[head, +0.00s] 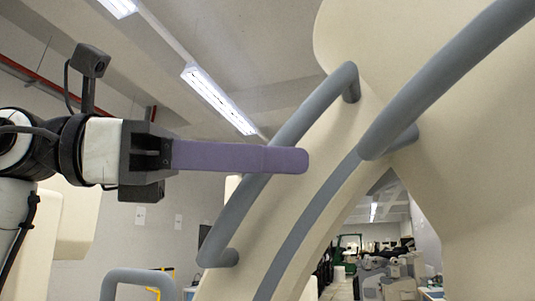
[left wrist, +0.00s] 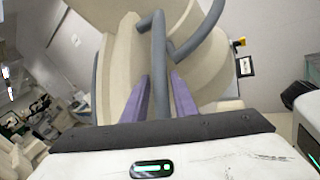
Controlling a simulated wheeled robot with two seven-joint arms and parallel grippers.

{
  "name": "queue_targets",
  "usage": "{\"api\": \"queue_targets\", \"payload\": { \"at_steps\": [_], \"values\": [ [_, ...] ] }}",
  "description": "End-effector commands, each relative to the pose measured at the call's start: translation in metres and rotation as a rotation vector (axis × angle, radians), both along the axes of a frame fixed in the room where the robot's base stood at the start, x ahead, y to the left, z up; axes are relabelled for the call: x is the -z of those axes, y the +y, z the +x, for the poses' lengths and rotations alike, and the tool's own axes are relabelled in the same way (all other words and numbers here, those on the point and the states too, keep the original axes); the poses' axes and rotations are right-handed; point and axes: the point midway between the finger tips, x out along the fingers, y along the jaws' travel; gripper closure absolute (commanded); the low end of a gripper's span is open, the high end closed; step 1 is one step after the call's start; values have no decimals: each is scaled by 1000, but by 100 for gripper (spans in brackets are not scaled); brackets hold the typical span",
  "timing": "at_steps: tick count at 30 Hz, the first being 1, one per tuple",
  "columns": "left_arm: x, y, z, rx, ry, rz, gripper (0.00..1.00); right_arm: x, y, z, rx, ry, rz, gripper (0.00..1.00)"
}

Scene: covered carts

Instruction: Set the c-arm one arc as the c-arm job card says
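The c-arm's cream arc (head: 290,215) rises from lower left to upper right in the head view. A grey handle bar (head: 314,107) stands off its near face, and a grey strip runs along its edge. My left gripper (head: 303,160) points right with its purple fingers level across this bar. In the left wrist view the two fingers (left wrist: 159,88) are apart, with a grey bar (left wrist: 158,50) between them and gaps on both sides. I cannot tell whether either finger touches it. My right gripper is not in view. No job card is readable.
Another grey bar (head: 440,80) curves across the upper right in front of the cream body. A grey hoop handle (head: 138,276) stands at lower left. In the left wrist view a small white sign (left wrist: 245,67) is at right. Equipment (head: 385,275) stands far behind the arc.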

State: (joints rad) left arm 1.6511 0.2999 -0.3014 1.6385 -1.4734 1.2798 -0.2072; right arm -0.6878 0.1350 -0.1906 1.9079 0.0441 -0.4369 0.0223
Motion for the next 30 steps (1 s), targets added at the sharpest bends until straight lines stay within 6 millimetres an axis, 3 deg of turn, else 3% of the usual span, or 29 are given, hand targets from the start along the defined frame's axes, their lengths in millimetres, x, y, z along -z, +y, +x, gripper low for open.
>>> {"api": "queue_targets", "payload": {
  "at_steps": [6,11,19,30],
  "values": [
    [0,0,0,0,0,0,76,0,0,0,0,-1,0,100],
    [0,0,0,0,0,0,100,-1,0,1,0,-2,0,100],
    [3,2,1,-1,2,-4,100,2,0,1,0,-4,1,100],
    [27,16,7,-1,21,-32,100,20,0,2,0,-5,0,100]
  ]
}}
